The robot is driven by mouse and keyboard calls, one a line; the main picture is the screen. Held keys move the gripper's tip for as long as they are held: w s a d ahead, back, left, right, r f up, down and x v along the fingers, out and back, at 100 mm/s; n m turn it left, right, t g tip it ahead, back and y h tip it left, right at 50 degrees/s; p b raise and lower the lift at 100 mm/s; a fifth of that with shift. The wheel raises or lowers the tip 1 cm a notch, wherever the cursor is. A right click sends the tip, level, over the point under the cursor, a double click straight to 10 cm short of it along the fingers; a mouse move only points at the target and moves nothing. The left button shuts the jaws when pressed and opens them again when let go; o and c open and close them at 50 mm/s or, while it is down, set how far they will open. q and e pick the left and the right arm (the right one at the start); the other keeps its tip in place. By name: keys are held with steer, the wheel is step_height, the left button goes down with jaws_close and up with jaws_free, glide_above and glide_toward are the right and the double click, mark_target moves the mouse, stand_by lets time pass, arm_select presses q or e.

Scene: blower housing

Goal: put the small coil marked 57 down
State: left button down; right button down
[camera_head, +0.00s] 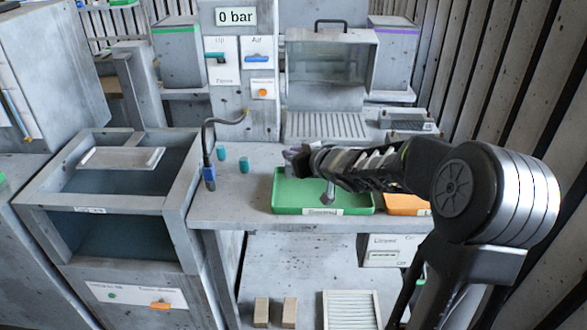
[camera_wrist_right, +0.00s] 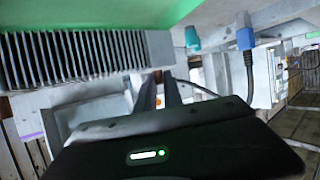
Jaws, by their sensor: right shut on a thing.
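My right gripper (camera_head: 306,162) reaches in from the right over the green tray (camera_head: 366,202) on the bench. It is shut on a small grey piece, taken to be the small coil (camera_head: 295,157), at the tray's back left. In the right wrist view a grey block (camera_wrist_right: 158,48) shows at the tips of the dark fingers (camera_wrist_right: 172,86). No number 57 can be read on it. A grey metal piece (camera_head: 328,193) shows below the gripper, over the tray; I cannot tell whether it touches the tray. My left gripper is out of view.
An orange tray (camera_head: 400,207) lies right of the green one, partly behind my arm. Two teal cylinders (camera_head: 244,165) and a blue-ended hose (camera_head: 209,176) stand to the left. A ribbed grate (camera_head: 325,126) and a windowed box (camera_head: 330,62) are behind. An open-topped cabinet (camera_head: 180,215) is left.

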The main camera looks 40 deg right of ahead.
step_height(320, 180, down, 4)
steer(key=shift+f+b, duration=0.1)
steer(key=shift+b, duration=0.5)
steer(key=c, duration=1.5)
jaws_free()
steer(key=shift+s+r, duration=0.25)
steer(key=shift+s, duration=0.2)
steer(key=p+v, duration=0.2)
steer(key=v, duration=0.9)
steer(key=shift+p, duration=0.3)
